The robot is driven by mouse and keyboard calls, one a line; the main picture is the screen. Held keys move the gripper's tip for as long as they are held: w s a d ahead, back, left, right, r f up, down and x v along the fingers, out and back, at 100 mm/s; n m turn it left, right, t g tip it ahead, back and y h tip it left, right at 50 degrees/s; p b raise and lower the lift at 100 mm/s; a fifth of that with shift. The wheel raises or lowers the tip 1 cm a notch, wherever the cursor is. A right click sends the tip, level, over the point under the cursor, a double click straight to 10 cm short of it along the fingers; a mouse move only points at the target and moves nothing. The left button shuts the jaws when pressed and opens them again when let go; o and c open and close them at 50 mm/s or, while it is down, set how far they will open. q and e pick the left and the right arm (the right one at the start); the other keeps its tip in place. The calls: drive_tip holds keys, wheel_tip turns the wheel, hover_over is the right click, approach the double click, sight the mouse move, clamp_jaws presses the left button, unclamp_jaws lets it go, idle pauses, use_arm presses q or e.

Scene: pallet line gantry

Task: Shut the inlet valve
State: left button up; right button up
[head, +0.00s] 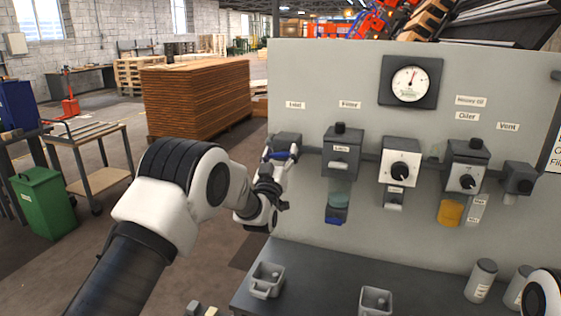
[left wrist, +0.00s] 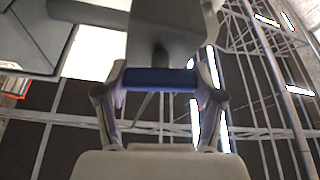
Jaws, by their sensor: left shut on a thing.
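The inlet valve (head: 288,141) is a dark grey block at the left end of the pipe on the grey panel, below a small white label that seems to read "Inlet". Its blue handle (head: 277,156) shows between the fingers of my left gripper (head: 283,160). In the left wrist view the blue handle (left wrist: 160,77) lies crosswise under the grey valve body (left wrist: 165,25). The two fingers are shut on it from either side. The fingers partly hide the handle in the head view. My right gripper is not in view.
A filter (head: 341,150), a regulator (head: 400,160), an oiler (head: 465,165) and a vent valve (head: 518,178) follow along the pipe to the right. A gauge (head: 410,82) is above. Small grey bins (head: 266,281) and bottles (head: 481,281) stand on the shelf (head: 325,284) below.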

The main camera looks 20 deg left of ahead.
use_arm(q)
drive_tip(key=n+y+b, duration=0.1)
drive_tip(key=n, duration=0.1)
drive_tip(key=n+g+y+b, duration=0.1)
drive_tip(key=n+b, duration=0.1)
drive_tip(key=n, duration=0.1)
drive_tip(key=shift+f, duration=0.2)
drive_tip(key=n+y+b, duration=0.1)
drive_tip(key=n, duration=0.1)
drive_tip(key=n+g+y+b, duration=0.1)
drive_tip(key=n, duration=0.2)
drive_tip(key=shift+b, duration=0.4)
drive_tip(key=n+g, duration=0.1)
drive_tip(key=n, duration=0.1)
drive_tip(key=n+b, duration=0.1)
drive_tip(key=n, duration=0.1)
drive_tip(key=shift+a+g+y+b, duration=0.1)
drive_tip(key=shift+g+y+b, duration=0.2)
drive_tip(key=shift+g+y, duration=0.1)
drive_tip(key=shift+n+g+b, duration=0.5)
drive_tip(key=shift+n+g, duration=0.4)
drive_tip(key=shift+n, duration=1.4)
drive_tip(key=o, duration=1.2)
drive_tip(key=shift+a, duration=0.1)
drive_tip(key=shift+c, duration=0.2)
drive_tip(key=v, duration=0.7)
drive_tip(key=shift+s, duration=0.25)
